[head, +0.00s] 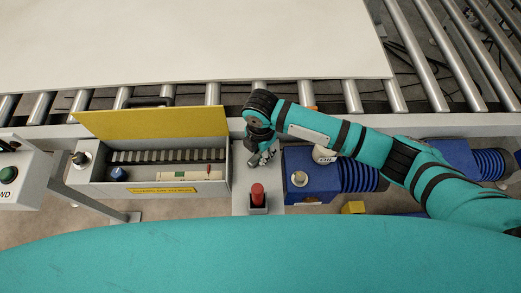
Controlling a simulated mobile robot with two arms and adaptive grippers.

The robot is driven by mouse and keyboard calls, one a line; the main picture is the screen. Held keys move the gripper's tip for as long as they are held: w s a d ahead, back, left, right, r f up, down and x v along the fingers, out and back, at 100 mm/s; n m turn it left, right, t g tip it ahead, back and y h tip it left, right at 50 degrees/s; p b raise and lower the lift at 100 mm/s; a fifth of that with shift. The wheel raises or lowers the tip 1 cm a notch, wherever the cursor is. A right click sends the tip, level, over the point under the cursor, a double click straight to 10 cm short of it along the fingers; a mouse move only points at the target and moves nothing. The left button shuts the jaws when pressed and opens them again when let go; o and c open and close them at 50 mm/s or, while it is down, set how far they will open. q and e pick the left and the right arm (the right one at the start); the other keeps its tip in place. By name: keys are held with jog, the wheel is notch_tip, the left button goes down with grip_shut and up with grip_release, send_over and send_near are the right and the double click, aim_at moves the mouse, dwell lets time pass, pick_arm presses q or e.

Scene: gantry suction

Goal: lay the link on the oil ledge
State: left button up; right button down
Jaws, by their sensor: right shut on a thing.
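My right gripper (264,157) points down over the grey panel (240,180) between the open box and the blue machine. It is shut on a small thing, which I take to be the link. The fingers and wrist mostly hide it, so its shape is unclear. A white piece marked OIL (323,155) shows to the right of the gripper, partly behind my right arm. I cannot tell clearly which surface is the oil ledge. My left gripper is not in view.
An open box with a yellow lid (155,122) stands left of the gripper. A red cylinder (258,194) stands in a square holder below the gripper. A blue machine (320,174) lies under my right arm. A roller conveyor (350,96) with a pale sheet (190,45) runs behind.

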jog(key=shift+f, duration=0.1)
jog(key=c, duration=1.1)
grip_release()
notch_tip(320, 180, up, 12)
jog(key=shift+r, duration=0.15)
jog(key=shift+s, duration=0.1)
